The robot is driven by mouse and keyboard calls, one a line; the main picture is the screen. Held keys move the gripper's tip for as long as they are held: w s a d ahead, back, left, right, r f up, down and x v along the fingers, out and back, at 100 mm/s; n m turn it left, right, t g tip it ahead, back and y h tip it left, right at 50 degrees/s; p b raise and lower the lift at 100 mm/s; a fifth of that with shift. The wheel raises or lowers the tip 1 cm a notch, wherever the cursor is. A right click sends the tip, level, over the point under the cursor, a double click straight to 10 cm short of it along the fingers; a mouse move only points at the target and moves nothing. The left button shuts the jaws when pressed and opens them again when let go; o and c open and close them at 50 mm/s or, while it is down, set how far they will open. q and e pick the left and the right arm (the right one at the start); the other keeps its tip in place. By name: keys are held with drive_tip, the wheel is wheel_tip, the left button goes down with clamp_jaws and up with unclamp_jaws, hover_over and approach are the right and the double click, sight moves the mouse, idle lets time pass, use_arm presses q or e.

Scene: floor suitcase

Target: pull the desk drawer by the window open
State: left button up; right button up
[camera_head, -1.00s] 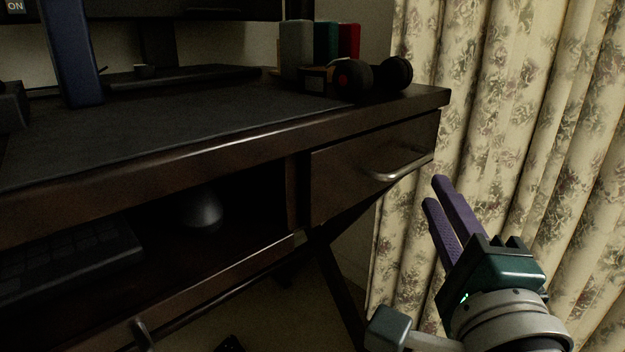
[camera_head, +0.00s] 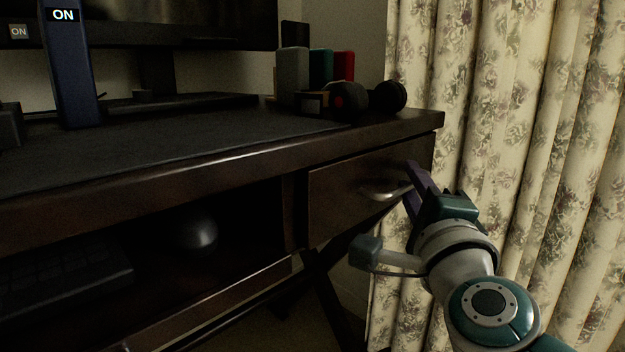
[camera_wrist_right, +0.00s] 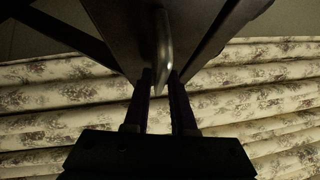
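The desk drawer (camera_head: 345,190) is a dark wood front under the right end of the desktop, beside the floral curtain, and looks shut. Its curved metal handle (camera_head: 378,192) sits near the drawer's right side. My right gripper (camera_head: 413,178) is at the right end of the handle, its purple fingers partly hidden by its own body. In the right wrist view the two fingers (camera_wrist_right: 163,88) stand apart, with the handle (camera_wrist_right: 163,45) reaching between their tips. Contact with the handle cannot be told. My left gripper is not in view.
The floral curtain (camera_head: 510,130) hangs close on the right. The desktop (camera_head: 200,145) holds headphones (camera_head: 388,97), books (camera_head: 292,70) and a monitor stand. An open shelf left of the drawer holds a keyboard (camera_head: 70,278) and a rounded grey object (camera_head: 196,236). Crossed desk legs stand below.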

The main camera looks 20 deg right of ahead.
drive_tip(key=shift+c, duration=0.3)
clamp_jaws()
idle(1.0)
